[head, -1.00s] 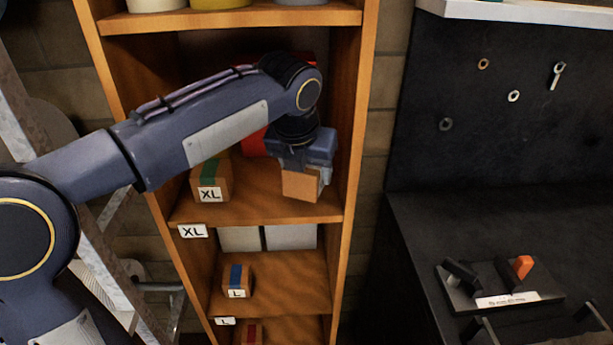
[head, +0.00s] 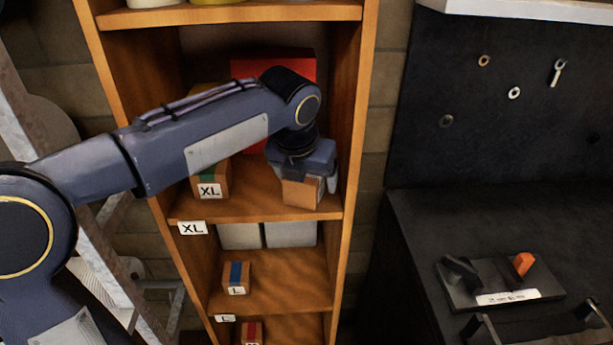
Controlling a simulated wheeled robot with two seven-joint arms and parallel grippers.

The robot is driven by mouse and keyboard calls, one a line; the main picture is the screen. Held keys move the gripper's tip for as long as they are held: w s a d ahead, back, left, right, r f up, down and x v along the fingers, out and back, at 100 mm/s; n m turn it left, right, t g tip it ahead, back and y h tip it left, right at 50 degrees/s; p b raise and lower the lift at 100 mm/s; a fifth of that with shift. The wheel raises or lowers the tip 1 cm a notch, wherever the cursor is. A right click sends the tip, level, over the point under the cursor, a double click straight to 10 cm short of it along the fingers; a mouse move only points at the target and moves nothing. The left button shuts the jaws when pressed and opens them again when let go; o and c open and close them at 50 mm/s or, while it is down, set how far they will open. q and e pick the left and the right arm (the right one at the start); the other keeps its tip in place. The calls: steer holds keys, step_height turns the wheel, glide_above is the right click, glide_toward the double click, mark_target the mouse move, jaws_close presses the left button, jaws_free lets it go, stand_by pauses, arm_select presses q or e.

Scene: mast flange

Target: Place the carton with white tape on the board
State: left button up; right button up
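My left gripper (head: 304,168) reaches into the shelf compartment labelled XL and points down at its right side. It is shut on a plain brown carton (head: 302,193). The carton is at or just above the wooden board (head: 250,205), near its front edge; I cannot tell for sure whether it touches. White tape on this carton cannot be made out from here; its top is hidden by the gripper. A carton with green tape and an XL label (head: 209,185) stands on the left of the same board. My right gripper is not in view.
A red box (head: 290,66) stands behind my arm in the compartment. Below are pale boxes (head: 290,234), a blue-taped carton (head: 236,278) and a red-taped carton (head: 251,332). The shelf's right side wall (head: 348,150) is close to the gripper. A dark workbench (head: 440,225) is at right.

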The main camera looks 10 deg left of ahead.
arm_select(q)
steer(key=p+v, duration=0.1)
steer(key=v, duration=1.1)
steer(key=s+a+f+n+h, duration=0.1)
steer(key=s+a+f+n, duration=0.8)
steer(key=n, duration=0.9)
steer(key=s+f+n+t+h, duration=0.1)
steer(key=s+f+n+h, duration=0.1)
steer(key=s+f+n, duration=1)
steer(key=n, duration=0.9)
steer(key=shift+s+d+f, duration=0.2)
steer(key=shift+s+f, duration=0.1)
steer(key=shift+f, duration=0.05)
steer(key=shift+c, duration=0.4)
